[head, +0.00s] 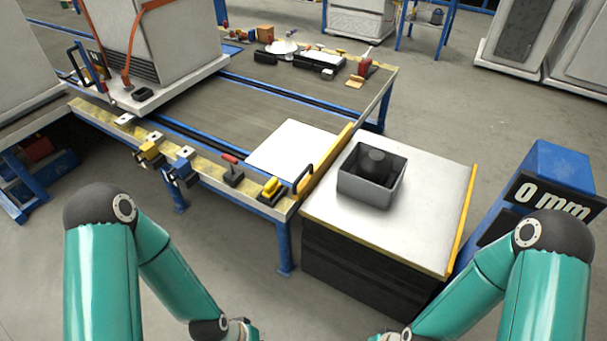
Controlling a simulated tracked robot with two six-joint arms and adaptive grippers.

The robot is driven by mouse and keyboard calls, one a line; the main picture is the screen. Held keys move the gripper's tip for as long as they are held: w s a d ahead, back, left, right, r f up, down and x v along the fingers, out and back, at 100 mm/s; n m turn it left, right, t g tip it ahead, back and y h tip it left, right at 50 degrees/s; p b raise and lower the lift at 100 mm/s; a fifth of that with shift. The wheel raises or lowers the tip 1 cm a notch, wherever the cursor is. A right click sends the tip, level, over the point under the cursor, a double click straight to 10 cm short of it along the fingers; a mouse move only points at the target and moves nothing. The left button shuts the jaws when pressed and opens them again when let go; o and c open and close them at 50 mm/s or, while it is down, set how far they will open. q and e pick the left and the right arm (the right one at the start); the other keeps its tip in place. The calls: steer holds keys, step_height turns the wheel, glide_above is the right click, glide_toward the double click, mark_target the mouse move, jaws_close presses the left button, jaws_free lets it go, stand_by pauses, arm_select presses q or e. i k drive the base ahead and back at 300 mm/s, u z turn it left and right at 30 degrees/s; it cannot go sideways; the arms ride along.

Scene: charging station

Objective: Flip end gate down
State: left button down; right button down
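The end gate (328,160) appears as a yellow strip standing up along the right end of the blue-framed roller table (210,105), between that table and a white-topped platform (430,210). A black bar handle (302,177) stands at the gate's near end. Both of my teal arms reach in from the bottom, left and right, and stay well short of the gate. Their grippers are below the picture's edge, so their state is hidden.
An open grey bin (371,178) with a dark round object sits on the platform. Red (231,170) and yellow (270,187) clamp-like parts sit on the table's near rail. A large strapped unit (155,45) stands at the back left. A blue "0 mm" post (553,190) is at right.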

mark_target(305, 188)
steer(key=u, duration=0.4)
steer(key=i, duration=1.05)
steer(key=u, duration=0.4)
